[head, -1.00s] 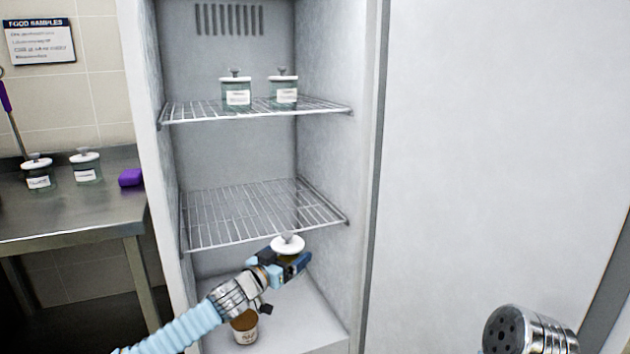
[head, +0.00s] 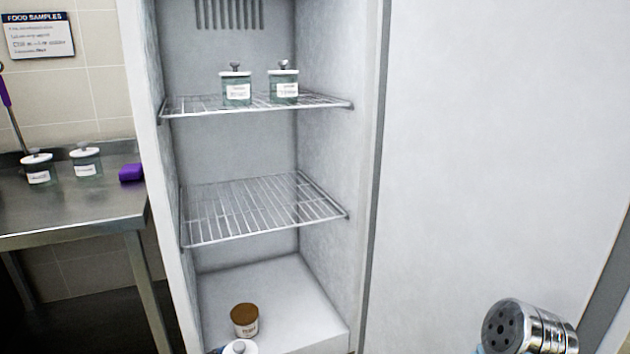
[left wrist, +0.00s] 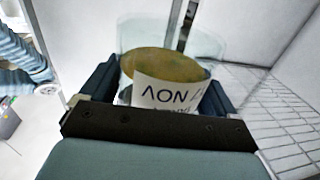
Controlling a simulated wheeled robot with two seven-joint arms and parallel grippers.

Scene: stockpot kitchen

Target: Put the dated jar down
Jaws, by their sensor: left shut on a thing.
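My right gripper is out of view.
The middle wire shelf (head: 262,208) is empty. Two labelled jars (head: 236,88) stand on the upper shelf (head: 325,103). Two more jars (head: 86,163) and a purple block (head: 131,173) are on the steel table (head: 80,215).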

